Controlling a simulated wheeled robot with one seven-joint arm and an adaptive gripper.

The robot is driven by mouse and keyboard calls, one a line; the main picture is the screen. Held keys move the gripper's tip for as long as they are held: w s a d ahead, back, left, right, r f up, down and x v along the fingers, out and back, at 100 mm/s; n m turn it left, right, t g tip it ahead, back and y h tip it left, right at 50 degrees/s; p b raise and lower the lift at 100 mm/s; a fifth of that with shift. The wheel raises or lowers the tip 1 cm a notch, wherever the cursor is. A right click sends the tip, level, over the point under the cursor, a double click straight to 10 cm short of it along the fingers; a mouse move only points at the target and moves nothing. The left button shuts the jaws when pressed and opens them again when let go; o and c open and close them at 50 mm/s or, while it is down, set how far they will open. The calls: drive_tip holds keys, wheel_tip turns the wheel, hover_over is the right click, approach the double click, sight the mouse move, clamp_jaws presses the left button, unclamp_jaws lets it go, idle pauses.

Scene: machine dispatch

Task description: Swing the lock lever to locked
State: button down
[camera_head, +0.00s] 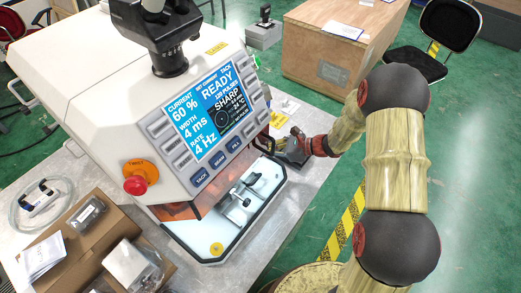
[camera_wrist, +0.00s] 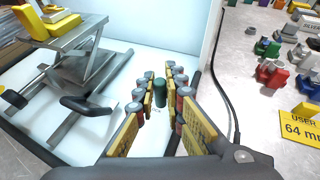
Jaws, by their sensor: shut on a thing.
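A green upright knob (camera_wrist: 160,92) stands between the yellow-padded fingers of my gripper (camera_wrist: 160,100) in the wrist view. The gripper is shut on it. What the knob is fixed to is hidden, so I cannot tell if it is the lock lever's end. To the left is a grey metal fixture (camera_wrist: 75,55) with a yellow block on top and a black handle (camera_wrist: 88,105). In the head view the fixture (camera_head: 238,198) sits in the machine's lit white bay, and my gripper (camera_head: 290,150) is at the bay's right side, its fingertips hardly visible.
The white machine (camera_head: 100,88) has a screen (camera_head: 211,111) reading READY and a red stop button (camera_head: 135,185). Several small coloured parts (camera_wrist: 270,75) and a yellow label (camera_wrist: 301,127) lie right of the bay. A black cable (camera_wrist: 216,75) runs beside the bay. An open cardboard box (camera_head: 60,250) stands front left.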

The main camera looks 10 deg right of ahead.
drive_tip(key=shift+w, duration=0.1)
drive_tip(key=n+g, duration=0.1)
drive_tip(key=w+n+g+p, duration=0.1)
drive_tip(key=n+g, duration=0.1)
drive_tip(key=shift+w+g+y, duration=0.15)
drive_tip(key=shift+g+y, duration=0.15)
drive_tip(key=shift+y, duration=0.1)
drive_tip(key=shift+w+a+n+g+h+p, duration=0.15)
drive_tip(key=shift+w+n+g, duration=0.1)
drive_tip(key=shift+n+g, duration=0.55)
drive_tip(key=shift+w+d+n+g+h+p, duration=0.1)
drive_tip(key=shift+w+n+g+p, duration=0.15)
drive_tip(key=shift+n+g, duration=0.5)
drive_tip(key=shift+w+a+n+g+h+p, duration=0.1)
drive_tip(key=shift+w+n+g, duration=0.15)
drive_tip(key=shift+n+g, duration=0.5)
drive_tip(key=shift+g, duration=0.3)
drive_tip(key=c, duration=1.9)
unclamp_jaws()
drive_tip(key=shift+o, duration=0.3)
drive_tip(key=v, duration=1.2)
